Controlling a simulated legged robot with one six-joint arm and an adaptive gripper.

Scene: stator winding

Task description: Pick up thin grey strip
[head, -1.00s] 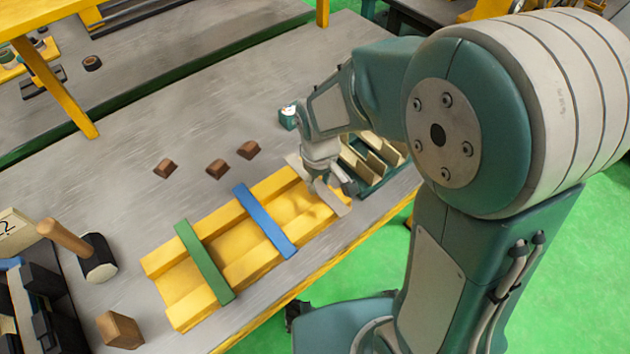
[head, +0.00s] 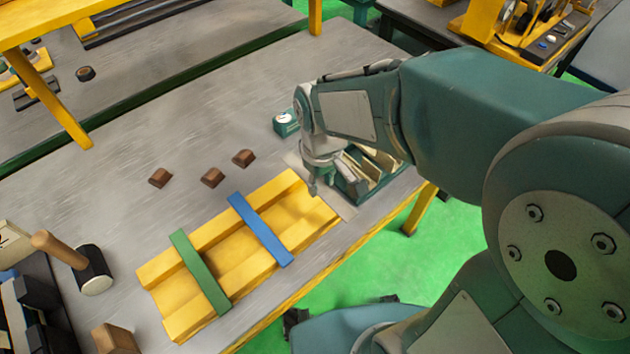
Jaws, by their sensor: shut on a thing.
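A thin grey strip (head: 345,207) shows at the right end of the yellow grooved block (head: 190,322). It is pale against the grey table, and its middle is hidden behind my gripper (head: 318,184). My gripper points down there and is shut on the strip. The fingertips are small and partly covered by my wrist. A blue strip (head: 260,230) and a green strip (head: 200,272) lie across the block.
A green rack with cream dividers (head: 362,190) stands right of my gripper, with a small green gauge box (head: 287,122) behind. Several brown blocks (head: 212,177) lie behind the yellow block. A mallet (head: 95,270) lies at left. Bare table lies beyond the brown blocks.

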